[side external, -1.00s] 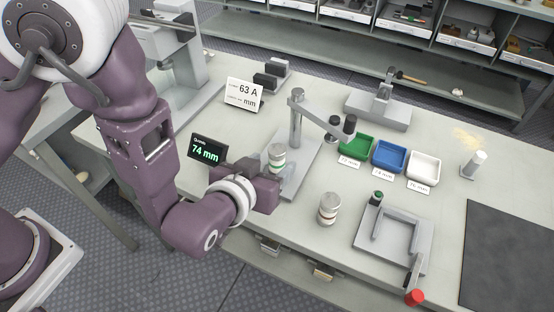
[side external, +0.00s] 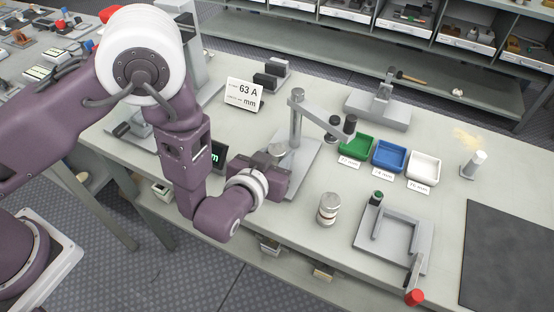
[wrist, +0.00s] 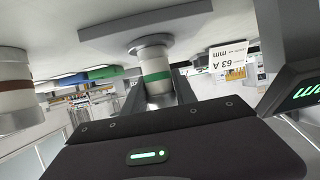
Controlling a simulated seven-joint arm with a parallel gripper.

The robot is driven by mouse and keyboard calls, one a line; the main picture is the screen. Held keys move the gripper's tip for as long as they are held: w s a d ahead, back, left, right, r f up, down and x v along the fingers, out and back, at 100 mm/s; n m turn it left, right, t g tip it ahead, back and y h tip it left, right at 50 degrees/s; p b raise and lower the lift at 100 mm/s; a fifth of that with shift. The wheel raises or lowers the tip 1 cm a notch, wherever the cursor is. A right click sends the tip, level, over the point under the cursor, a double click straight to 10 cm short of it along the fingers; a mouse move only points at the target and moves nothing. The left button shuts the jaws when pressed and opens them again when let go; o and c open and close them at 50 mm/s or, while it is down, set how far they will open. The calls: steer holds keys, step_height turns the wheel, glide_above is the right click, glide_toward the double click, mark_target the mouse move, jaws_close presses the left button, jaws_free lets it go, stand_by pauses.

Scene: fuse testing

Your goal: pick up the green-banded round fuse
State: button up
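The green-banded round fuse (wrist: 157,75) has a pale body with metal end caps. The wrist view shows it upside down, its base end at the grey plate of the gauge stand (wrist: 150,22). My gripper (wrist: 160,88) has one finger on each side of the fuse; whether they press on it is not clear. In the side view only the fuse's metal top (side external: 277,150) shows behind my gripper (side external: 277,172), which hides the green band. A second round fuse (side external: 327,209), with a brown band in the wrist view (wrist: 14,85), stands apart on the bench.
The gauge post and arm (side external: 297,125) rise close beside my gripper. A dark display (side external: 219,156) is partly behind my arm. Green (side external: 357,146), blue (side external: 389,155) and white (side external: 424,164) trays stand to the right. A grey U-shaped fixture (side external: 392,243) is at front right.

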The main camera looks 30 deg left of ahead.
jaws_close()
